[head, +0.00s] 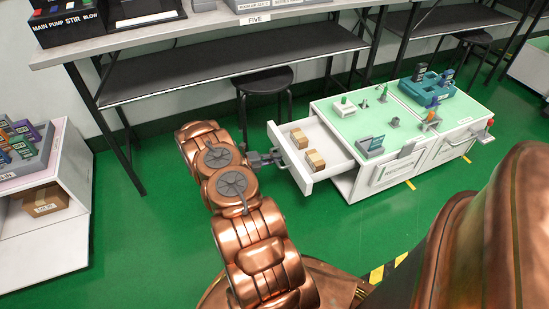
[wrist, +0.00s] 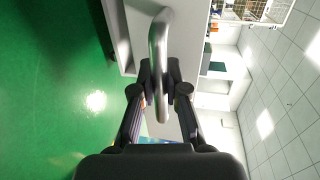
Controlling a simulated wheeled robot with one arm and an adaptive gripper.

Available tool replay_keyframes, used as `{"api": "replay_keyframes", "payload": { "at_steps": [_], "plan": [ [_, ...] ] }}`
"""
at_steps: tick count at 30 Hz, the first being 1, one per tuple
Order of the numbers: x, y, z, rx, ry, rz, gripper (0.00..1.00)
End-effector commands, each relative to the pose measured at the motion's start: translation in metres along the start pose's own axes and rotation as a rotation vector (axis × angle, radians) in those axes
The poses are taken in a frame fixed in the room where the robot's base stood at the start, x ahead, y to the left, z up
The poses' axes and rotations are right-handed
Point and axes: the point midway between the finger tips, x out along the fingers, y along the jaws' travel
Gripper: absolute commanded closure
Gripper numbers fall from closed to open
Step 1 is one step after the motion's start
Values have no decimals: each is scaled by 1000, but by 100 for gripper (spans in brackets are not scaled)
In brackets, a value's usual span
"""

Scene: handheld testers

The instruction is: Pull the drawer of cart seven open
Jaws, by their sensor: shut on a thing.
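The cart (head: 375,205) is a low white unit with a pale green top, standing on the green floor at the right in the head view. Its white drawer (head: 318,183) is pulled out to the left, with small brown boxes (head: 315,159) inside. My gripper (head: 277,158) is at the drawer's front. In the wrist view my gripper (wrist: 160,85) is shut on the metal drawer handle (wrist: 160,45), whose bar passes between the fingers. The white drawer front (wrist: 195,30) is behind the handle. I cannot read a number seven on the cart.
A black stool (head: 263,80) stands behind the drawer, by a long grey bench (head: 190,45). A white cabinet (head: 70,220) with a box is at the left. Small devices and a teal tray (head: 428,88) sit on the cart top. Green floor is clear left of the drawer.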

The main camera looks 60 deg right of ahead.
Motion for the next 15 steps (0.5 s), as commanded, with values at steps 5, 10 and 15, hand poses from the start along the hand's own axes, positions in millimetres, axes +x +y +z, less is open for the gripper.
{"api": "replay_keyframes", "payload": {
  "at_steps": [5, 10, 15],
  "plan": [
    [-1, 0, 1, 0, -4, 1, 73],
    [-1, 0, 1, 0, -3, 1, 61],
    [0, 0, 0, 0, -2, 0, 61]
  ]
}}
